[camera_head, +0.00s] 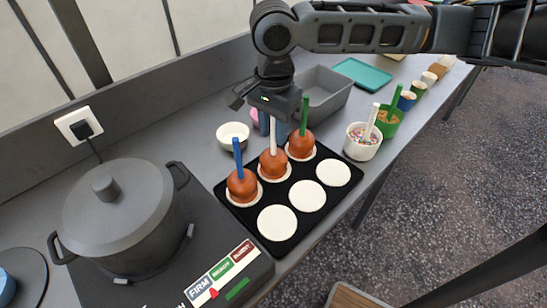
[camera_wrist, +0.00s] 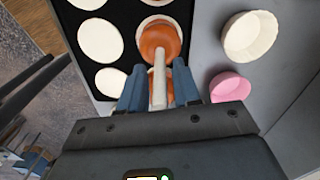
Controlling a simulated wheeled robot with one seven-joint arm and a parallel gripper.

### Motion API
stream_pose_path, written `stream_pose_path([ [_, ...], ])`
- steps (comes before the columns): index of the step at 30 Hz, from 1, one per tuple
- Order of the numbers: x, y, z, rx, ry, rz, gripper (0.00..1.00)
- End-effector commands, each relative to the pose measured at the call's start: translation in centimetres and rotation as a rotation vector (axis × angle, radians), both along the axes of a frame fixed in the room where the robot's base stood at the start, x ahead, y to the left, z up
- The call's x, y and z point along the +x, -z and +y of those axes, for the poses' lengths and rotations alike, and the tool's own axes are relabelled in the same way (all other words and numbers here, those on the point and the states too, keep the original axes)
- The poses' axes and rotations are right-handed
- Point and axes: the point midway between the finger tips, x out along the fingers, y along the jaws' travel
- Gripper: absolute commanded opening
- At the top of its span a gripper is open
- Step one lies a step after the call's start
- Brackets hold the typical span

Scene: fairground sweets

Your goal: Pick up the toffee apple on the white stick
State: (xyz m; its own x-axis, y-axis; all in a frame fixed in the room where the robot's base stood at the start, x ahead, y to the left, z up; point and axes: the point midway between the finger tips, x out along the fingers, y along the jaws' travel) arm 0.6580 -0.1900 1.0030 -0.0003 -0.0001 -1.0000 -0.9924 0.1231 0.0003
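The toffee apple on the white stick (camera_head: 272,165) stands upright in the middle of the back row on a black tray (camera_head: 238,212), its stick pointing up. It also shows in the wrist view (camera_wrist: 160,38). My gripper (camera_wrist: 160,92) is above it, pointing down, with its two bluish fingers on either side of the white stick (camera_wrist: 158,76). The fingers look open, with a gap beside the stick. A blue-stick apple (camera_head: 241,185) and a green-stick apple (camera_head: 301,143) stand on either side of it.
Empty white paper rounds (camera_head: 277,222) fill the tray's front row. A white bowl (camera_head: 233,134) and a pink cup (camera_wrist: 230,87) stand behind the tray. A pot (camera_head: 118,213) is at the left; a sprinkle cup (camera_head: 362,146) is at the right. A grey bin (camera_head: 325,92) is behind.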

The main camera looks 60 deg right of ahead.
Motion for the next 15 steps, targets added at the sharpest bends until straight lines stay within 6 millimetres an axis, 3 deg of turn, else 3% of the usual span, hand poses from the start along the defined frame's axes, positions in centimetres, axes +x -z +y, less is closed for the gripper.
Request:
stream_pose_path([
  [9,0.00,-0.03,0.01,0.000,0.000,0.000,0.01],
  [15,0.01,-0.05,0.01,0.000,0.000,0.000,0.00],
])
